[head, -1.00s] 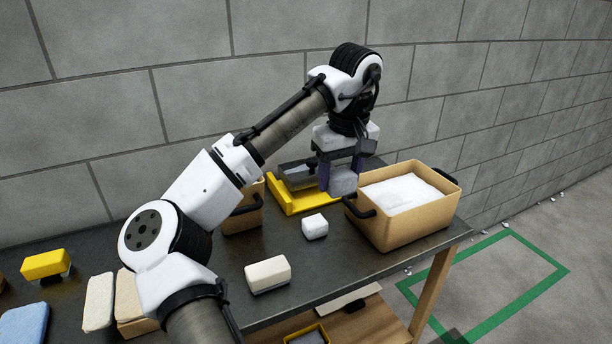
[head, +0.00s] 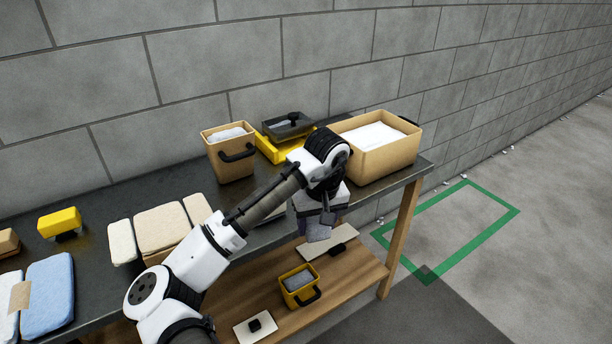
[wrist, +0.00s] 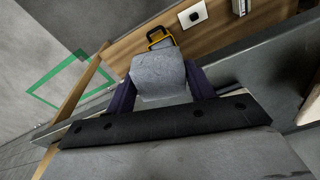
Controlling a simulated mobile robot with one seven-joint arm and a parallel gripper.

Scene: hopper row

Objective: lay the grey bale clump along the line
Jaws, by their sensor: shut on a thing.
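My gripper (head: 321,226) is shut on the grey bale clump (head: 319,234), in front of the bench's right end and below its top. In the wrist view the pale grey clump (wrist: 158,75) sits between the two dark purple fingers. Its far side is hidden. A green line (head: 474,247) forms a rectangle on the concrete floor right of the bench, apart from the clump. The green line also shows at the left of the wrist view (wrist: 55,72).
The dark bench (head: 98,205) carries a tan bin of white material (head: 390,158), a smaller tan bin (head: 232,166) and a yellow tray (head: 272,150). The lower wooden shelf (head: 345,285) holds a yellow container (head: 300,290). The floor inside the green rectangle looks clear.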

